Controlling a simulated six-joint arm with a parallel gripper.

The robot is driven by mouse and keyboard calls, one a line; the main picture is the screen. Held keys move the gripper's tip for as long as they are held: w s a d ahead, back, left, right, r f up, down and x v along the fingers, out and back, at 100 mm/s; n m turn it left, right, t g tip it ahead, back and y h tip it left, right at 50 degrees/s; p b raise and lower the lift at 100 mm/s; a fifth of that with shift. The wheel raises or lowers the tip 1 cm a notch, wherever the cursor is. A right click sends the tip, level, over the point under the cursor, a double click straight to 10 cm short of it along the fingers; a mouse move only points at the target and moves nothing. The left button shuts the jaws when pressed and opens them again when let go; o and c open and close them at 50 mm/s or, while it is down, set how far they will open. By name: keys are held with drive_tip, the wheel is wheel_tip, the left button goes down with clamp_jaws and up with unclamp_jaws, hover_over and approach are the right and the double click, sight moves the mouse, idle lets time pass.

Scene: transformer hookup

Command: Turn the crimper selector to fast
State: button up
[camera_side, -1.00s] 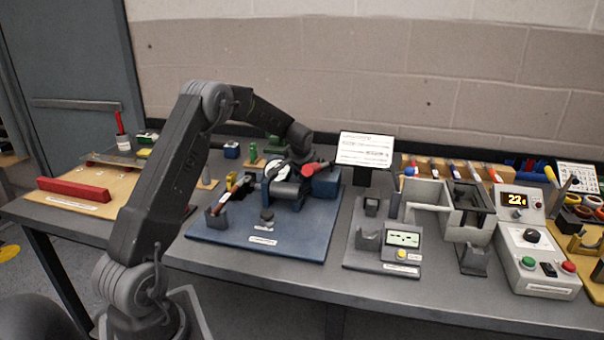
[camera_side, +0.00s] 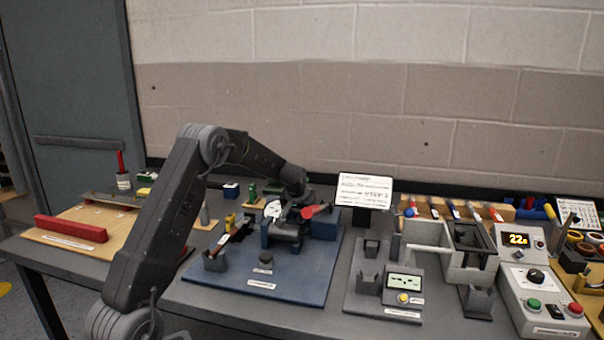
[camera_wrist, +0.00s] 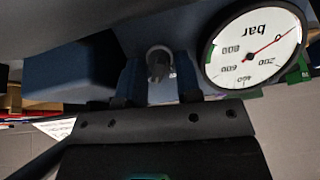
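The crimper (camera_side: 284,232) is a grey and blue press with a round white dial, on a blue base plate (camera_side: 300,272). A small dark knob (camera_side: 266,258) stands on the front of the plate near a white label; it looks like the selector, but its setting is too small to read. My gripper (camera_side: 296,208) is over the crimper, up and behind the knob and apart from it. Its fingers are not distinguishable there. In the wrist view, a pressure gauge (camera_wrist: 257,48) has its red needle near 0, beside a grey stub (camera_wrist: 159,62).
A red lever end (camera_side: 317,211) sticks out beside my gripper. The plate's front is clear.

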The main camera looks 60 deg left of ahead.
drive_tip(key=n, duration=0.4)
drive_tip(key=n+t, duration=0.1)
drive_tip(key=n, duration=0.1)
drive_tip(key=shift+s+a+h, duration=0.15)
drive_tip(key=shift+s+h, duration=0.1)
drive_tip(key=shift+h, duration=0.05)
drive_tip(key=w+a+r+v, duration=0.1)
drive_tip(key=w+r+v, duration=0.15)
drive_tip(key=v, duration=1.85)
drive_tip(key=s+d+r+m, duration=0.1)
drive_tip(key=s+d+m, duration=0.1)
drive_tip(key=d, duration=0.6)
drive_tip(key=s+d+r+m+h, duration=0.1)
drive_tip(key=s+d+r+m, duration=0.1)
drive_tip(key=d, duration=0.6)
drive_tip(key=shift+s+d+m+t, duration=0.2)
drive_tip(key=shift+s+m+t, duration=0.1)
drive_tip(key=shift+s+m, duration=0.4)
drive_tip(key=shift+s+d, duration=0.1)
drive_tip(key=s+d+f+m+h, duration=0.1)
drive_tip(key=s+d+f+m, duration=0.3)
drive_tip(key=s+d, duration=0.3)
drive_tip(key=s+d+f+m+h, duration=0.1)
drive_tip(key=s+d+f+m, duration=0.3)
drive_tip(key=s+d, duration=0.4)
drive_tip(key=shift+s+d+f+m, duration=0.25)
drive_tip(key=shift+s+f, duration=0.25)
drive_tip(key=shift+s, duration=0.65)
